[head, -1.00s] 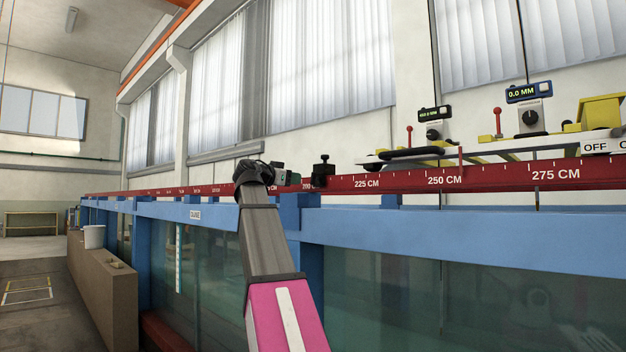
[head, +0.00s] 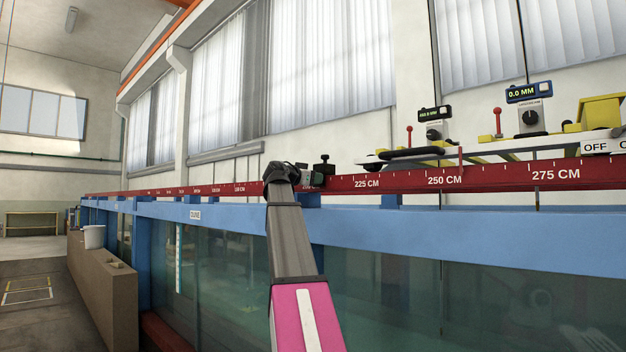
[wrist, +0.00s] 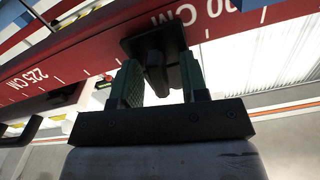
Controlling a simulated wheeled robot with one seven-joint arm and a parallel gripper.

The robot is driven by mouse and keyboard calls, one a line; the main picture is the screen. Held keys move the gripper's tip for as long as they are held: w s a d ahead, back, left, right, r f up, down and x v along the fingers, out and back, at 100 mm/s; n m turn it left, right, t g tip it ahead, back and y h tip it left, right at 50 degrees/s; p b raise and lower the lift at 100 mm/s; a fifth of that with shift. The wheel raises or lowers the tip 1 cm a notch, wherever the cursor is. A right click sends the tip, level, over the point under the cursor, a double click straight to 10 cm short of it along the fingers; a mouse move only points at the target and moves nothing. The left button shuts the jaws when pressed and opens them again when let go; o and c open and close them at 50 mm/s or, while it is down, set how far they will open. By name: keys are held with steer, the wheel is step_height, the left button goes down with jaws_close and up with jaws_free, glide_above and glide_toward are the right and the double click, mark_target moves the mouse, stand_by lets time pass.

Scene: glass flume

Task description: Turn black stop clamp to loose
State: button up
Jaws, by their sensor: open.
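The black stop clamp (head: 324,162) sits on the red scale rail near the 200 CM mark, with its knob on top. In the wrist view the clamp (wrist: 150,44) shows as a dark plate with a handle sticking out toward my gripper. My gripper (wrist: 160,72) is open, its two green fingers on either side of the handle with a visible gap. In the head view my gripper (head: 314,178) is just left of the clamp's knob and hides its lower part.
The red rail (head: 400,183) runs along the blue flume frame (head: 430,228), above the glass wall. Yellow-framed carriages with a display (head: 529,92) and red-knobbed levers (head: 498,120) stand on the right.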

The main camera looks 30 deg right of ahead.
jaws_close()
steer(key=shift+n, duration=0.3)
steer(key=n, duration=0.6)
steer(key=shift+w, duration=0.1)
steer(key=n, duration=0.5)
steer(key=shift+w+a+n, duration=0.1)
steer(key=shift+n, duration=0.2)
steer(key=shift+f, duration=0.1)
stand_by(0.4)
jaws_free()
